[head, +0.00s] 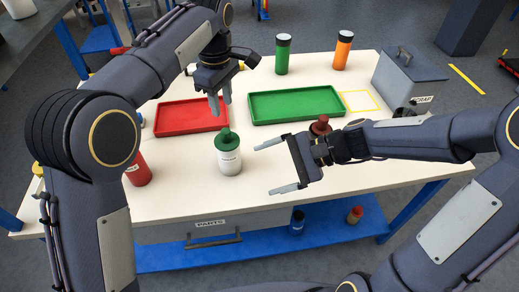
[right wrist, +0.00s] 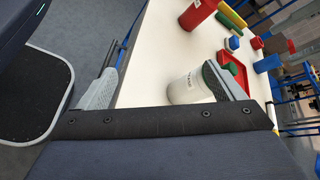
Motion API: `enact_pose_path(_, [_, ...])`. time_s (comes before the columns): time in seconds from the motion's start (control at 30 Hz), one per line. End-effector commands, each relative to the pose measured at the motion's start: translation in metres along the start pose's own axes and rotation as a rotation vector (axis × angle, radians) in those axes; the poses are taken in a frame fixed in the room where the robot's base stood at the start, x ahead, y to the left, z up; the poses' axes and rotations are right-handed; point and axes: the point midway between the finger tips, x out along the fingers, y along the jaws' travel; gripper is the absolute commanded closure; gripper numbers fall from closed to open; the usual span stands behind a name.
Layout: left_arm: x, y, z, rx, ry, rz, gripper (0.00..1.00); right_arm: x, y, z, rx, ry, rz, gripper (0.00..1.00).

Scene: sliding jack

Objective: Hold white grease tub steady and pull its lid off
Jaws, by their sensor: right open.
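The white grease tub (head: 230,162) stands upright near the middle of the table, with its green knobbed lid (head: 228,140) on top. The tub also shows in the right wrist view (right wrist: 188,88), beyond the fingers, with the lid partly behind one finger. My left gripper (head: 220,108) hangs fingers down, above and behind the tub, with a gap between its fingers and nothing in it. My right gripper (head: 268,168) is open and empty to the right of the tub, its fingers pointing left towards it. Neither gripper appears to touch the tub.
A red tray (head: 160,129) and a green tray (head: 298,119) lie behind the tub. A red bottle (head: 137,170) stands to the left. Green (head: 282,58) and orange (head: 342,52) bottles and a grey box (head: 405,85) are at the back. A red-brown knob (head: 320,126) shows behind my right gripper.

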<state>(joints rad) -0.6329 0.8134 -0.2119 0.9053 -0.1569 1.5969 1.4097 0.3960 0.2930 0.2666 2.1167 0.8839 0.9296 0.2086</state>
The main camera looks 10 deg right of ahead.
Motion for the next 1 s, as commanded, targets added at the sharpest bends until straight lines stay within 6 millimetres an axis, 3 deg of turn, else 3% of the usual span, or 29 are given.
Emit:
enact_pose_path(0.2, [0.0, 0.0, 0.0, 0.0, 0.0, 0.0, 0.64, 0.035, -0.03, -0.05, 0.389, -0.197, -0.2, 0.12])
enact_pose_path(0.5, [0.0, 0.0, 0.0, 0.0, 0.0, 0.0, 0.64, 0.055, -0.049, -0.101, 0.72, -0.352, -0.386, 0.12])
enact_pose_path(0.67, [0.0, 0.0, 0.0, 0.0, 0.0, 0.0, 0.64, 0.062, -0.054, -0.106, 0.761, -0.372, -0.41, 0.12])
enact_pose_path(1.0, [0.0, 0.0, 0.0, 0.0, 0.0, 0.0, 0.64, 0.105, -0.078, -0.097, 0.759, -0.373, -0.408, 0.12])
